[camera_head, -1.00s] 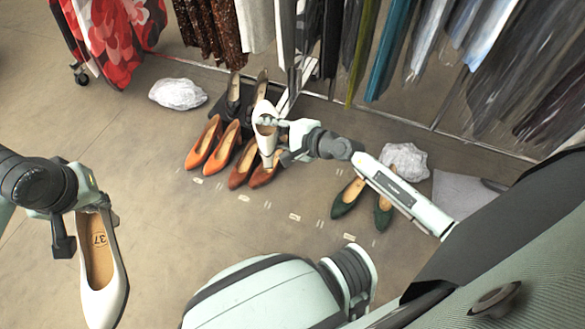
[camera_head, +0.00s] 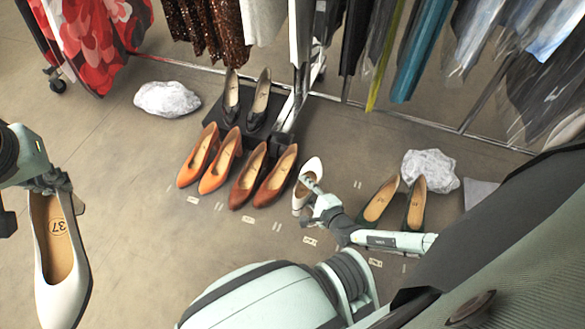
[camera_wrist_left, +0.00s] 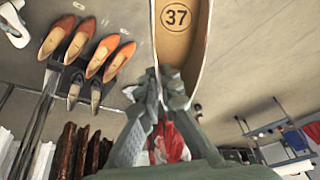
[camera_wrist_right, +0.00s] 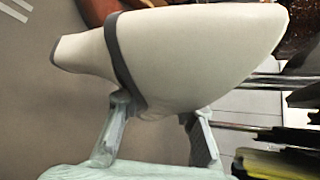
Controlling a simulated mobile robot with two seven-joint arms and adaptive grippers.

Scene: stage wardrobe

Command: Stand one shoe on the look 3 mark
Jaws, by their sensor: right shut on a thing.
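A white shoe (camera_head: 311,168) is in my right gripper (camera_head: 310,194), between the brown pair and the green pair. The right wrist view shows this shoe (camera_wrist_right: 200,55) with a dark band around it and the fingers (camera_wrist_right: 160,118) shut on it. I cannot tell whether its sole touches the floor. A second white shoe (camera_head: 58,250), marked 37 inside, hangs toe-down from my left gripper (camera_head: 50,183); it also shows in the left wrist view (camera_wrist_left: 182,45). A small floor label (camera_head: 310,241) lies in front of the right-hand shoe; its text is too small to read.
Orange shoes (camera_head: 220,165) and brown shoes (camera_head: 275,174) stand left of the right gripper, green shoes (camera_head: 380,200) right of it. Black shoes (camera_head: 258,101) stand on a dark platform behind. Crumpled white bundles (camera_head: 168,99) lie on the floor. Clothes racks line the back.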

